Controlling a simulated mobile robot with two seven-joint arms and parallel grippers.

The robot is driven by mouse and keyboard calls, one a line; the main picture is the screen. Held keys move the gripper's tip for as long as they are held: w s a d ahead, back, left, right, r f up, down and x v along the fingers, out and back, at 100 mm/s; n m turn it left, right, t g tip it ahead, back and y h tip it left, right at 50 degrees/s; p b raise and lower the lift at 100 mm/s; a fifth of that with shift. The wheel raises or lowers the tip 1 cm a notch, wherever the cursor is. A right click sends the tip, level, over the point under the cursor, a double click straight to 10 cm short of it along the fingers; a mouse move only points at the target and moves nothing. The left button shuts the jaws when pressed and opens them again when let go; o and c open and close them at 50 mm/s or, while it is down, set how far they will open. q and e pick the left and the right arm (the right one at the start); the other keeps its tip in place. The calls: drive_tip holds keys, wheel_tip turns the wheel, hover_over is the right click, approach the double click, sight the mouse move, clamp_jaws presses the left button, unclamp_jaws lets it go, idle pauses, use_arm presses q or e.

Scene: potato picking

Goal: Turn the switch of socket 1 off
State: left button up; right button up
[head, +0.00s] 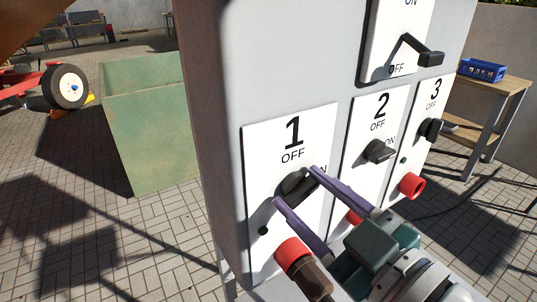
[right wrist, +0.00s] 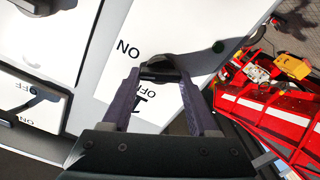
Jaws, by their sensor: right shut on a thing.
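The socket 1 panel (head: 257,165) is a white plate with a "1", an OFF label above the knob and an ON label to its right, partly covered by a finger. Its black switch (head: 294,188) sits between the purple fingertips of my right gripper (head: 296,185), which is shut on it. In the right wrist view the switch (right wrist: 160,66) is also between the fingers (right wrist: 160,80); its exact pointing is hard to tell. A red socket (head: 291,252) with a dark plug (head: 316,279) is below. My left gripper is not in view.
Panels 2 (head: 363,130) and 3 (head: 428,110) with black switches are to the right; a main lever (head: 426,52) is above. A green bin (head: 150,125) stands left. A wooden table (head: 497,85) with a blue crate (head: 482,70) is right. Red machinery (right wrist: 270,110) shows in the wrist view.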

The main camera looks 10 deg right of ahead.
drive_tip(key=n+b, duration=0.1)
drive_tip(key=n, duration=0.5)
drive_tip(key=shift+f, duration=0.15)
drive_tip(key=n+b, duration=0.1)
drive_tip(key=n, duration=0.5)
drive_tip(key=shift+a+f+n+b, duration=0.1)
drive_tip(key=shift+n+b, duration=0.2)
drive_tip(key=shift+b, duration=0.1)
drive_tip(key=o, duration=1.4)
drive_tip(key=shift+s, duration=0.1)
drive_tip(key=b+v, duration=0.2)
drive_tip(key=v, duration=0.7)
drive_tip(key=shift+s, duration=0.35)
